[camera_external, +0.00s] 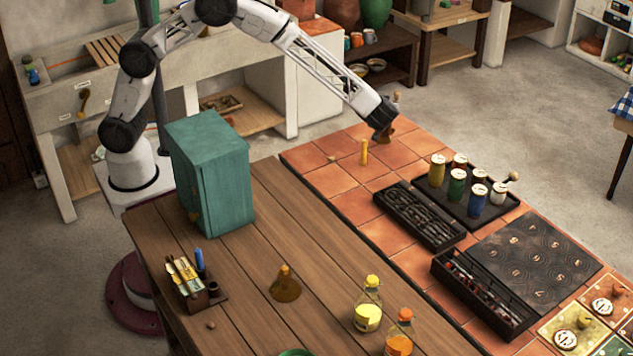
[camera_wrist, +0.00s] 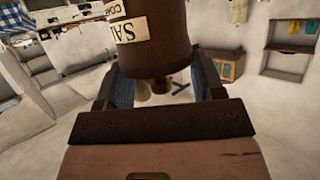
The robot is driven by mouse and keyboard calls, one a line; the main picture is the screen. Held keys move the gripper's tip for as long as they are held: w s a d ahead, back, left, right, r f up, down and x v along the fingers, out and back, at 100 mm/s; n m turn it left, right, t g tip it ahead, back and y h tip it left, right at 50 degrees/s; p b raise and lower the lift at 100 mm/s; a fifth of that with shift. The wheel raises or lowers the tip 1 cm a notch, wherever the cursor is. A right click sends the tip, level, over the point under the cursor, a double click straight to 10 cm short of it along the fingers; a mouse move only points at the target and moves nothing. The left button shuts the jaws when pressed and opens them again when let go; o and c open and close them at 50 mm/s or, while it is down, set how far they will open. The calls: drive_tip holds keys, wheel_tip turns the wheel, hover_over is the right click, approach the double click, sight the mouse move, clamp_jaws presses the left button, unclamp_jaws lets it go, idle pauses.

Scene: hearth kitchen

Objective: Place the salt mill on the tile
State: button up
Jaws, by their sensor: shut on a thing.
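My gripper (camera_external: 382,130) is over the far end of the terracotta tiled surface (camera_external: 335,180). In the wrist view, the salt mill (camera_wrist: 152,62), a dark brown cylinder with a cream label partly reading "SAL", sits between the two fingers (camera_wrist: 157,85), and they are shut on it. Its far end is cut off by the frame. In the external view the mill is mostly hidden by the gripper; a small brown knob shows just above. I cannot tell whether the mill touches the tiles. Which single tile is meant is not clear; patterned yellow tiles (camera_external: 565,333) lie at lower right.
A yellow peg (camera_external: 364,152) stands on the tiles just left of my gripper. Several lidded jars (camera_external: 457,188) stand on a black tray to the right. A dark slotted rack (camera_external: 418,213) lies in front. A teal cabinet (camera_external: 215,180) stands on the wooden table.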

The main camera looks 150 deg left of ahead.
drive_tip(key=shift+f, duration=1.85)
drive_tip(key=o, duration=1.5)
drive_tip(key=shift+o, duration=0.2)
drive_tip(key=shift+w+d, duration=0.1)
drive_tip(key=shift+d, duration=0.05)
drive_tip(key=v, duration=1.1)
drive_tip(key=shift+w+d+r, duration=0.15)
drive_tip(key=shift+d+r, duration=0.05)
drive_tip(key=shift+r, duration=0.15)
